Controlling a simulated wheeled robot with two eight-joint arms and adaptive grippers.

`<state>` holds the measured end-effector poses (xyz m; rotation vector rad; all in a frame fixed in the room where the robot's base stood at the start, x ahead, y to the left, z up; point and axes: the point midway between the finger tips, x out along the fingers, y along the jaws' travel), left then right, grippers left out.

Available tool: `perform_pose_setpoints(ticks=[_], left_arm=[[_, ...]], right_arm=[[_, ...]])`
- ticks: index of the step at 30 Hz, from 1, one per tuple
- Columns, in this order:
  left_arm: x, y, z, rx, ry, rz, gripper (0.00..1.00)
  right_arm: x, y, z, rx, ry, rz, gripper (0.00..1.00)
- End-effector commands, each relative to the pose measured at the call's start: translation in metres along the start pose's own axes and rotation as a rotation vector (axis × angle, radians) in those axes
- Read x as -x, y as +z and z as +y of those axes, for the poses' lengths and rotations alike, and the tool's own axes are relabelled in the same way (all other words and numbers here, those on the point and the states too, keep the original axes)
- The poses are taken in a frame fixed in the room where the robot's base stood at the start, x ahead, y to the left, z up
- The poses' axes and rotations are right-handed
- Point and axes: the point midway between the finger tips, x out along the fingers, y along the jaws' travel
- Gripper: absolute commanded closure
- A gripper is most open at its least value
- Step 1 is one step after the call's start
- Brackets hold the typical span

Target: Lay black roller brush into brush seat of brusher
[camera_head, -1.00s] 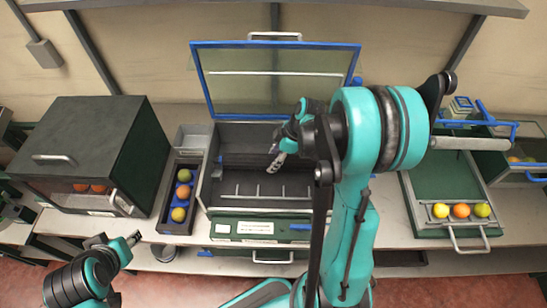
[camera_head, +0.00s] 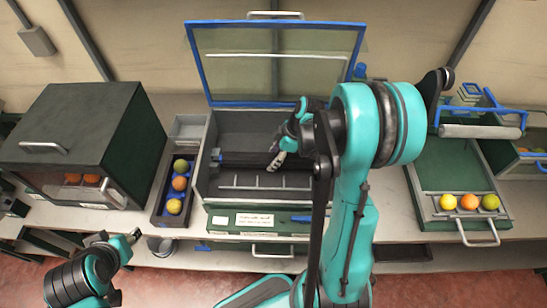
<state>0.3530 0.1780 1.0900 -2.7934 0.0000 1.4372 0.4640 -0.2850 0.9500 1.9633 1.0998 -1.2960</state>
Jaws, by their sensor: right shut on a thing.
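The brusher (camera_head: 204,160) is an open grey box in the middle with its blue-framed clear lid (camera_head: 275,60) raised at the back. The black roller brush (camera_head: 238,158) shows as a dark bar lying crosswise inside the box. My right gripper (camera_head: 277,158) reaches into the box from the right and is shut on the brush near the brush's right part. My arm hides the brush's right end and the right side of the box. I cannot tell whether the brush touches its seat. My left gripper (camera_head: 134,238) hangs empty at the lower left in front of the table edge; its finger opening is unclear.
A dark cabinet (camera_head: 75,115) stands at the left. A narrow tray (camera_head: 158,205) with several fruits lies beside the brusher. At the right is a green tray (camera_head: 445,170) with three fruits and a grey roller (camera_head: 480,132) behind. The table front strip (camera_head: 215,250) is narrow.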

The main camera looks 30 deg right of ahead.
Motion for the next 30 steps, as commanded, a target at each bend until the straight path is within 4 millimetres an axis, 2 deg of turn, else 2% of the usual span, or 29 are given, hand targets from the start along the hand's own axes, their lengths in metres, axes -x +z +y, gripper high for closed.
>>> perform_pose_setpoints(ticks=[25, 26, 28, 30], left_arm=[[-0.0055, 0.004, 0.0, 0.0, 0.0, 0.0, 0.59], [-0.0055, 0.004, 0.0, 0.0, 0.0, 0.0, 0.59], [-0.0055, 0.004, 0.0, 0.0, 0.0, 0.0, 0.59], [-0.0056, 0.004, 0.0, 0.0, 0.0, 0.0, 0.59]], right_arm=[[-0.005, 0.0024, -0.0008, 0.0, -0.001, -0.001, 0.87], [-0.0051, 0.0024, -0.0008, 0.0, -0.001, -0.001, 0.55], [-0.0051, 0.0025, -0.0008, 0.0, -0.001, -0.001, 0.36], [-0.0051, 0.0025, -0.0007, 0.0, -0.001, -0.001, 0.33]])
